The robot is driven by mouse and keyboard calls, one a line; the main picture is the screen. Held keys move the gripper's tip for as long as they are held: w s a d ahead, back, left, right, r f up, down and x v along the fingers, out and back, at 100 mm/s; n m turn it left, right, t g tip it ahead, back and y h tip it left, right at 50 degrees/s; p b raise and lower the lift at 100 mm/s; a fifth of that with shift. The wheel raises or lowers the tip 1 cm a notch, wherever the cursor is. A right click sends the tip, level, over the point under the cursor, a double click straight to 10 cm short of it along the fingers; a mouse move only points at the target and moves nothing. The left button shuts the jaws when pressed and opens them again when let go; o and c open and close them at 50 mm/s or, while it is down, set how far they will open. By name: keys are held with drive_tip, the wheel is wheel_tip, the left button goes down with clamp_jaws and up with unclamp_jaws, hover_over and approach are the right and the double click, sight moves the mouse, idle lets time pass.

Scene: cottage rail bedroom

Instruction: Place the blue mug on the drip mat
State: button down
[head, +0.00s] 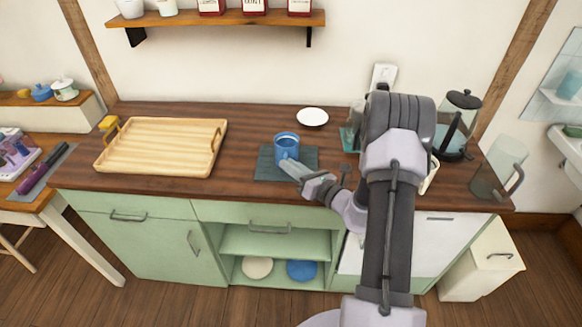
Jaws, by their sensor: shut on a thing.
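The blue mug (287,147) is upright over the dark grey drip mat (267,170) on the wooden counter. I cannot tell whether the mug's base touches the mat or is held slightly above it. My gripper (293,169) reaches in from the right and is shut on the near side of the mug. Its fingertips and the mug's lower front partly cover each other. The mug's handle is not clearly seen.
A wooden tray (128,170) lies on the counter (240,128) to the left. A white plate (312,117) lies behind the mat. A French press (458,125) and a glass pitcher (498,168) stand at the right. A shelf (222,19) hangs above.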

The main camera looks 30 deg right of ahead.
drive_tip(key=c, duration=1.4)
unclamp_jaws()
drive_tip(key=shift+o, duration=0.2)
